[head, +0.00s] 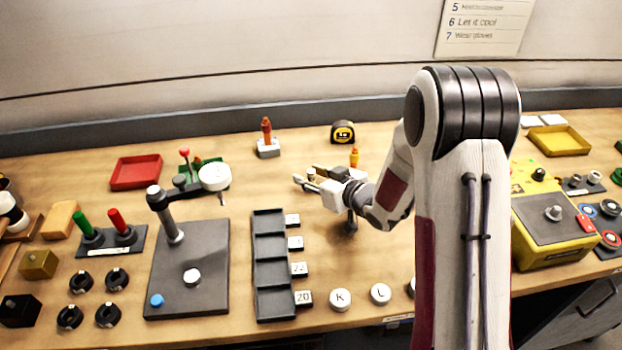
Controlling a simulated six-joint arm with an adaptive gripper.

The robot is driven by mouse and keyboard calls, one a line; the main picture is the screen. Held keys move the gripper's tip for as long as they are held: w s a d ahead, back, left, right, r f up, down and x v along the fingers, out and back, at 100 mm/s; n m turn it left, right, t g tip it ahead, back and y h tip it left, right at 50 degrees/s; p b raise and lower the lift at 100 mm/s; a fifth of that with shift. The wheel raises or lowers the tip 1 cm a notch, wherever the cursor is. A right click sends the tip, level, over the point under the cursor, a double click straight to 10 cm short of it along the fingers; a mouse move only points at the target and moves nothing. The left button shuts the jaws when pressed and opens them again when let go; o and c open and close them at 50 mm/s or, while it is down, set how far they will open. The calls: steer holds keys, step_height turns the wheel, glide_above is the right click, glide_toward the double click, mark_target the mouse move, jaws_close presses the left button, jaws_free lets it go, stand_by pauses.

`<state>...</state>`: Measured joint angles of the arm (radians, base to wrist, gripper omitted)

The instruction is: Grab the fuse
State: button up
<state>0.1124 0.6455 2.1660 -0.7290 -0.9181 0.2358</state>
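No part is labelled as the fuse, and I cannot tell for certain which one it is. An orange-red upright piece (267,128) stands in a small grey block at the back of the bench. A yellow-orange upright piece (354,157) stands further right, just behind my gripper. My gripper (306,179) reaches left over the middle of the bench, with its fingers spread apart. A small grey cylindrical piece (311,174) shows between or just behind the fingertips; I cannot tell whether they touch it. My wrist and arm hide the bench to the right.
A dark compartment tray (255,264) with number tiles beside it lies in front of my gripper. A dark stand (205,275) with a post is to its left. A red tray (136,172), a tape measure (343,132) and a yellow control box (550,240) stand around.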

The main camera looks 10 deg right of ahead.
mark_target(311, 170)
jaws_close()
steer(key=shift+r, duration=0.15)
stand_by(0.4)
steer(key=shift+r, duration=4.85)
